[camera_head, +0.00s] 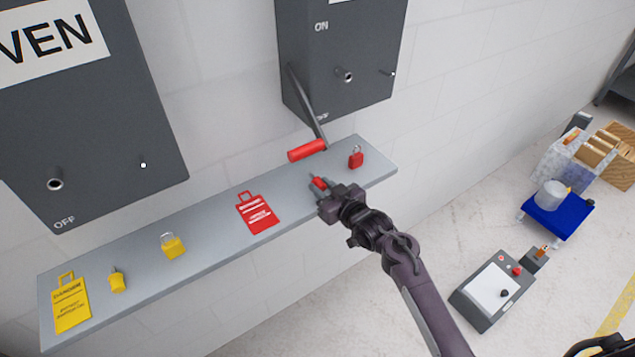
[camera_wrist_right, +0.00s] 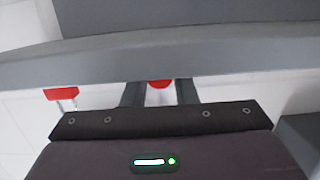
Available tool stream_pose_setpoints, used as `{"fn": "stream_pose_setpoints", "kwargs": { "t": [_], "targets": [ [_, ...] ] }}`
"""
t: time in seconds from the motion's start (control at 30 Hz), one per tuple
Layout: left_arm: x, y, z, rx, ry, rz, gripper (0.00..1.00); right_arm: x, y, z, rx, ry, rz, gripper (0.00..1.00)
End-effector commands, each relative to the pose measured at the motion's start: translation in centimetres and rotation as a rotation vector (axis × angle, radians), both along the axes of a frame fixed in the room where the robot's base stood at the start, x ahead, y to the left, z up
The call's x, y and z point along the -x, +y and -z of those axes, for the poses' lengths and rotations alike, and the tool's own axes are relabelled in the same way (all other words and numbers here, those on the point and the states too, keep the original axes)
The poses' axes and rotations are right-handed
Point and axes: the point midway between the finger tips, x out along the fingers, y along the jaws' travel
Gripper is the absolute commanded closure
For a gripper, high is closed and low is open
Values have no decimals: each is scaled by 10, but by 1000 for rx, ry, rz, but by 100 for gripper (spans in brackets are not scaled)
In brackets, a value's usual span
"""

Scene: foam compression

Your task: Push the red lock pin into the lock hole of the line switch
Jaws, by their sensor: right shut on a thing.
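The red lock pin (camera_head: 318,182) is between the fingers of my right gripper (camera_head: 320,187), which is shut on it just above the shelf. In the right wrist view a red end of the pin (camera_wrist_right: 160,84) shows between the two fingers; most of it is hidden. A dark grey switch box (camera_head: 345,40), its label cut off by the top edge, hangs above the shelf. Its red-handled lever (camera_head: 307,150) points down by OFF. A round hole fitting (camera_head: 345,75) sits on its front, above and apart from the pin.
The grey shelf (camera_head: 205,240) holds a red padlock (camera_head: 356,158), a red tag (camera_head: 258,214), a yellow padlock (camera_head: 173,246), a yellow pin (camera_head: 117,280) and a yellow tag (camera_head: 71,305). Another switch box (camera_head: 85,110) hangs left. A control box (camera_head: 495,290) stands lower right.

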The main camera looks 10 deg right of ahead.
Motion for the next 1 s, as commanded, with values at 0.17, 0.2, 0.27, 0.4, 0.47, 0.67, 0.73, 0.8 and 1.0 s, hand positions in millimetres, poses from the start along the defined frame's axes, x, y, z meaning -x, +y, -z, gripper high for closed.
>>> {"fn": "stream_pose_setpoints", "kwargs": {
  "t": [0.17,0.2,0.27,0.4,0.47,0.67,0.73,0.8,1.0],
  "targets": [
    [0,0,0,0,0,0,64,0,0,0,0,0,0,100],
    [0,0,0,0,0,0,64,0,0,0,0,0,0,100],
    [0,0,0,0,0,0,64,0,0,0,0,0,0,100],
    [0,0,-2,0,0,0,64,0,0,-2,0,-1,0,100],
    [0,0,-4,0,0,0,64,0,0,-4,0,-1,0,100],
    [0,0,-14,0,0,0,64,0,0,-15,0,-1,0,100],
    [0,0,-18,0,0,0,64,0,0,-18,0,-1,0,100],
    [0,0,-21,0,0,0,64,0,0,-22,0,-1,0,100],
    [0,0,-30,0,0,0,64,0,0,-31,0,-1,0,100]
  ]
}}
